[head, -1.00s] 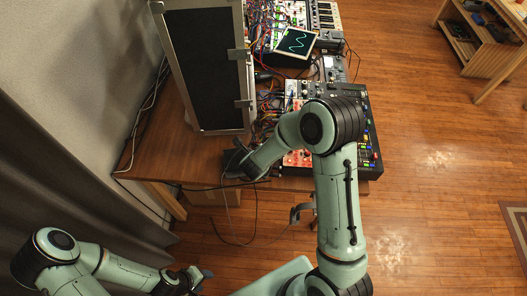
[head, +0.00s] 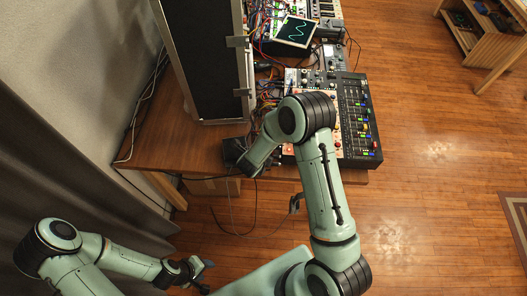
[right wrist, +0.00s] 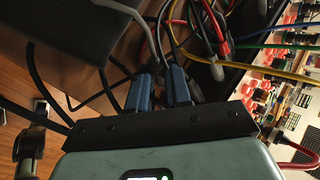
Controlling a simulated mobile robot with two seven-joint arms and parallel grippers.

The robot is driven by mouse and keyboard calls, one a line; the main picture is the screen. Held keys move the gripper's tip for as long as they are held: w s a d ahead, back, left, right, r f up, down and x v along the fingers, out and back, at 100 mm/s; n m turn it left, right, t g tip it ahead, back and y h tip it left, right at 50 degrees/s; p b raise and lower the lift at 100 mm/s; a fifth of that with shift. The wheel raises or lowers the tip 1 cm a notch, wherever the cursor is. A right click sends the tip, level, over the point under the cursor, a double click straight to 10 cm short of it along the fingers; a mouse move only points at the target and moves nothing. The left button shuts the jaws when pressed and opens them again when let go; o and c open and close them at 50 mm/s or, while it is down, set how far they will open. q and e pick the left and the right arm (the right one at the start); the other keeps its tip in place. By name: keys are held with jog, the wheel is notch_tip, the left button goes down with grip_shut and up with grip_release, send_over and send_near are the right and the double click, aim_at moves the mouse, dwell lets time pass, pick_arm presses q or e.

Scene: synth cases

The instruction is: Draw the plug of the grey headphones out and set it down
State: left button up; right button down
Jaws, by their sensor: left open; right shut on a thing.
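My right gripper (head: 234,152) is over the front left part of the table, beside the mixer and in front of the tall case. In the right wrist view its two blue fingers (right wrist: 160,88) are shut on a plug, which they mostly hide. A grey cable (right wrist: 137,20) runs down to the fingers. A small grey thing (head: 296,203), perhaps the headphones, hangs below the table's front edge; it is too small to be sure. My left gripper (head: 200,272) is open and empty, low at the left and away from the table.
The tall dark case (head: 203,60) stands close to my right gripper. The mixer (head: 358,120) and a lit screen (head: 296,31) stand on the table (head: 165,145). Coloured patch cables (right wrist: 275,45) crowd around the fingers. Black cables hang off the front edge.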

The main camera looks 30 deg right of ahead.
jog(key=shift+w, duration=0.1)
jog(key=c, duration=1)
grip_release()
jog(key=shift+r, duration=0.1)
jog(key=v, duration=1.3)
jog(key=shift+r, duration=0.1)
